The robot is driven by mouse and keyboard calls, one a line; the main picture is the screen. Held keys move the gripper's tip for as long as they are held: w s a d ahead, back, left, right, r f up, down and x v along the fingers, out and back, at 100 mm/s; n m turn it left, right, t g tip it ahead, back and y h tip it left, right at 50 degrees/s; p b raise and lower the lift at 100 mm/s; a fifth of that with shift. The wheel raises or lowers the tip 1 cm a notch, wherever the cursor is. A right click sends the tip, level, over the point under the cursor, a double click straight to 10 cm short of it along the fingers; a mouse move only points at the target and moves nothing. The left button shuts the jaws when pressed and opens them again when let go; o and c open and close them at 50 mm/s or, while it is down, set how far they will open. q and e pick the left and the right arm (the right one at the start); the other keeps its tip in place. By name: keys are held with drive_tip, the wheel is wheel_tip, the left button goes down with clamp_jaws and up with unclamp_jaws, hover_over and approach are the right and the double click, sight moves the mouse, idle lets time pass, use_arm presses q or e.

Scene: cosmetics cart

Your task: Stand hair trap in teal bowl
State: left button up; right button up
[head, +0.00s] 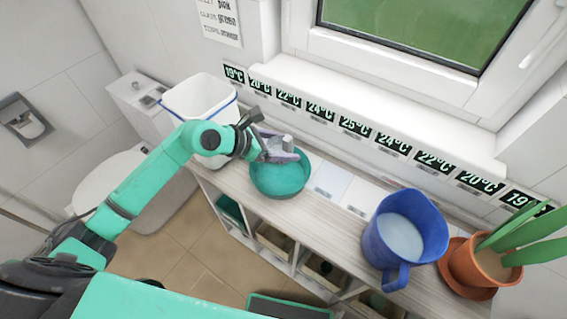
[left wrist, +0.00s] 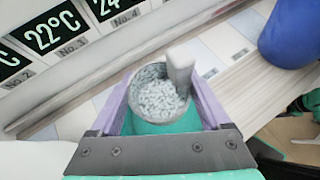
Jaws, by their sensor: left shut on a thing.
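The teal bowl (head: 280,180) stands on the counter in the head view. My left gripper (head: 280,150) is over the bowl, reaching in from the left. It is shut on the grey hair trap (head: 287,143), held at the bowl's opening. In the left wrist view the hair trap (left wrist: 157,97) is a round, speckled grey piece with an upright grey tab, between my lavender fingers (left wrist: 160,108). The fingers and hair trap hide part of the bowl's inside, so I cannot tell whether the hair trap touches its bottom. My right gripper is not in view.
A white bin (head: 200,97) with a blue line stands left of the bowl. A blue jug (head: 375,240) and a potted plant (head: 480,267) stand to the right. Temperature labels (head: 355,128) line the wall behind. Pale tiles between bowl and jug are clear.

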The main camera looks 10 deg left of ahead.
use_arm(q)
wheel_tip(320, 180, down, 9)
drive_tip(key=shift+p, duration=0.3)
drive_tip(key=shift+f, duration=0.1)
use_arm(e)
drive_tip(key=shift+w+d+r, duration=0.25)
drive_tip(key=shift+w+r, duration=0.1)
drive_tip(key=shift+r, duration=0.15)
use_arm(q)
drive_tip(key=shift+f+b, duration=0.6)
drive_tip(key=shift+b, duration=0.15)
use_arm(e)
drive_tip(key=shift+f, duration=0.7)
use_arm(q)
drive_tip(key=o, duration=1.2)
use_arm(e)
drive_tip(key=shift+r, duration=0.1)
use_arm(q)
drive_tip(key=shift+r, duration=0.15)
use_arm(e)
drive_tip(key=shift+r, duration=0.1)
